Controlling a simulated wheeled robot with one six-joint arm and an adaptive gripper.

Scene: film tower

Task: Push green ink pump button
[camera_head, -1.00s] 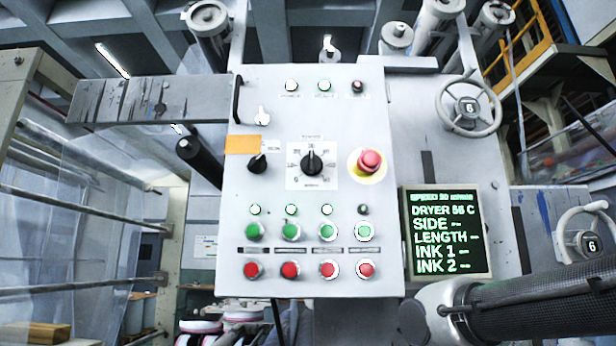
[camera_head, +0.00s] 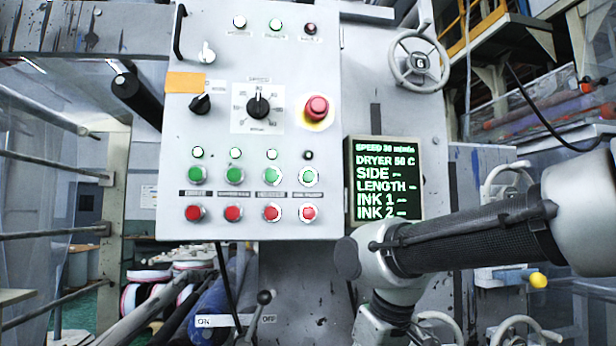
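A grey control panel (camera_head: 180,130) fills the upper middle of the view. It carries a row of several round green buttons, from the leftmost (camera_head: 197,174) to the rightmost (camera_head: 308,176). The rightmost is paler, with a lit-looking ring, and the lamp above it (camera_head: 308,155) is dark. The label strips below the green buttons are too small to read, so I cannot tell which is the ink pump button. My arm (camera_head: 465,235) reaches in from the right, below the display, and bends downward right of the panel's lower corner. My gripper is out of view.
Red buttons (camera_head: 233,213) sit just below the green ones. A red mushroom button (camera_head: 317,108) and a black dial (camera_head: 258,106) are above. A text display (camera_head: 385,180) adjoins the panel's right side. A lever (camera_head: 263,298) sticks up below. Space before the buttons looks clear.

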